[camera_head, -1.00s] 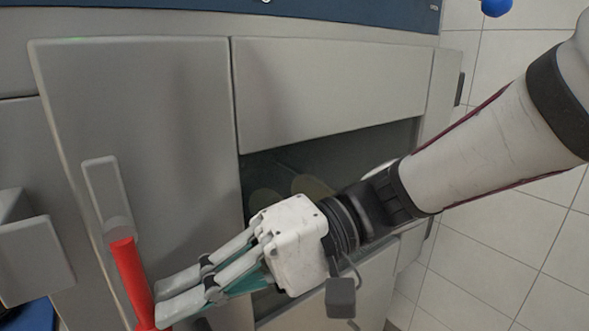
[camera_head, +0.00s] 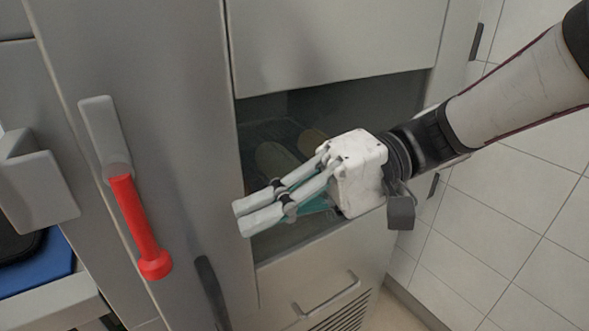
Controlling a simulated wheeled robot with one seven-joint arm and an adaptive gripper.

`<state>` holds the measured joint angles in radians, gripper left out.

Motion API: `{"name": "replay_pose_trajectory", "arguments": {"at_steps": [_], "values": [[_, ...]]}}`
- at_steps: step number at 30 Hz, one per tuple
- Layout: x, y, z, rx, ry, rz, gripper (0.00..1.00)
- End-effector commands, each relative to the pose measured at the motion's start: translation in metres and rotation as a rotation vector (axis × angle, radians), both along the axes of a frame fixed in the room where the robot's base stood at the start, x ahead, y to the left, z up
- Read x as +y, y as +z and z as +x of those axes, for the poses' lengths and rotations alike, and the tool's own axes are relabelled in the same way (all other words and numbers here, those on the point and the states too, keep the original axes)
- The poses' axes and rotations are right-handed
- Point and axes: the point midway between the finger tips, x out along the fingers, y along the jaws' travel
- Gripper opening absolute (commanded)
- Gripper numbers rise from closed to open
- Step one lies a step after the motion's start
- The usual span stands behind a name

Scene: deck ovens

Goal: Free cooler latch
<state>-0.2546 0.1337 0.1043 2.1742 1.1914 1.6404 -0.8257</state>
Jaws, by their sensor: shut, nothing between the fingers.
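The cooler latch is a red bar handle (camera_head: 139,225) with a rounded end, on a grey mount plate (camera_head: 106,140) on the tall grey cooler door (camera_head: 175,90). The bar hangs down, tilted a little to the right at its lower end. My gripper (camera_head: 241,217) is shut and empty. Its fingers point left and sit to the right of the red handle, apart from it, in front of the door's right edge and the open bay. Nothing is held.
Right of the door is an open bay (camera_head: 340,105) with loaf-like items on a rack inside. A drawer with a bar handle (camera_head: 330,298) is below. A dark vertical handle (camera_head: 211,290) stands near the door's lower right. A grey bracket (camera_head: 38,185) juts out at left. Tiled floor or wall is at right.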

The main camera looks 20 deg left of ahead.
Motion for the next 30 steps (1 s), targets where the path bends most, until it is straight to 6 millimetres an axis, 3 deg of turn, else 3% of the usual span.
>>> {"name": "replay_pose_trajectory", "arguments": {"at_steps": [6,13,25,30], "values": [[-0.032,0.001,0.026,0.001,-0.005,0.0,0.0],[-0.046,0.0,0.037,0.0,-0.002,0.0,0.0],[-0.049,0.0,0.036,-0.003,-0.002,-0.009,0.0],[-0.07,-0.004,0.014,-0.039,-0.006,-0.147,0.0]]}}
